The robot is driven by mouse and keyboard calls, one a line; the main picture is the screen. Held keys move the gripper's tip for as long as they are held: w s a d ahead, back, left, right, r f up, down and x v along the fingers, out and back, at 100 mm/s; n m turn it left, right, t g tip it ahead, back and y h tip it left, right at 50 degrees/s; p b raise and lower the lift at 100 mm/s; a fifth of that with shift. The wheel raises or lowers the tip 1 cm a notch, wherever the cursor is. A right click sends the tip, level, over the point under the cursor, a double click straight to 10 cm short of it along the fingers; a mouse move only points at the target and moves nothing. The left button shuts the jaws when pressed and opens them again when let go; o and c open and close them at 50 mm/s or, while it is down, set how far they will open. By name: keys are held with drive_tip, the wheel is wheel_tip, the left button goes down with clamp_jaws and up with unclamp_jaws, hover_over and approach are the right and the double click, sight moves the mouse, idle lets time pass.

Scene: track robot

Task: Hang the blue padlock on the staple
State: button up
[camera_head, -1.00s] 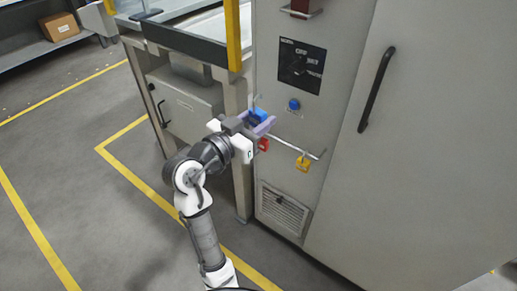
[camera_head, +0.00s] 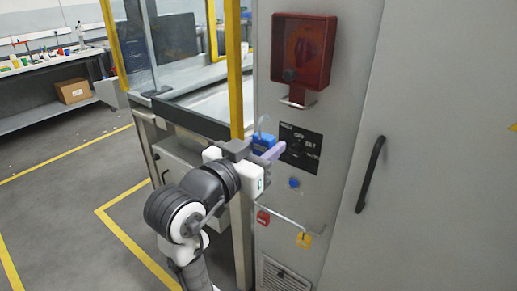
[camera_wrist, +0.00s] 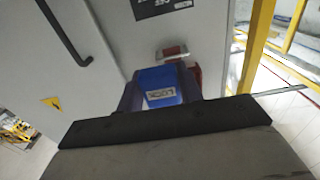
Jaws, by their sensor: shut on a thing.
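The blue padlock (camera_head: 263,144) is between the fingers of my gripper (camera_head: 270,150), its grey shackle pointing up. In the wrist view the padlock (camera_wrist: 162,87) has a white label and sits between both fingers. The metal staple (camera_head: 297,101) sticks out under the red switch box (camera_head: 303,50) on the grey cabinet. In the head view my gripper is below and left of the staple, and the padlock is apart from it. The staple (camera_wrist: 172,51) also shows beyond the padlock in the wrist view, which looks upside down. The shackle is hidden there.
A rail (camera_head: 285,220) below holds a red padlock (camera_head: 263,218) and a yellow padlock (camera_head: 304,240). A yellow post (camera_head: 234,70) stands close on the left.

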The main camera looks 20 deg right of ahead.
drive_tip(key=shift+x, duration=1.4)
drive_tip(key=shift+b+x, duration=0.3)
drive_tip(key=shift+x, duration=5.05)
drive_tip(key=shift+w+d+f, duration=0.15)
drive_tip(key=shift+f, duration=0.1)
drive_tip(key=shift+f+b, duration=0.6)
drive_tip(key=o, duration=1.1)
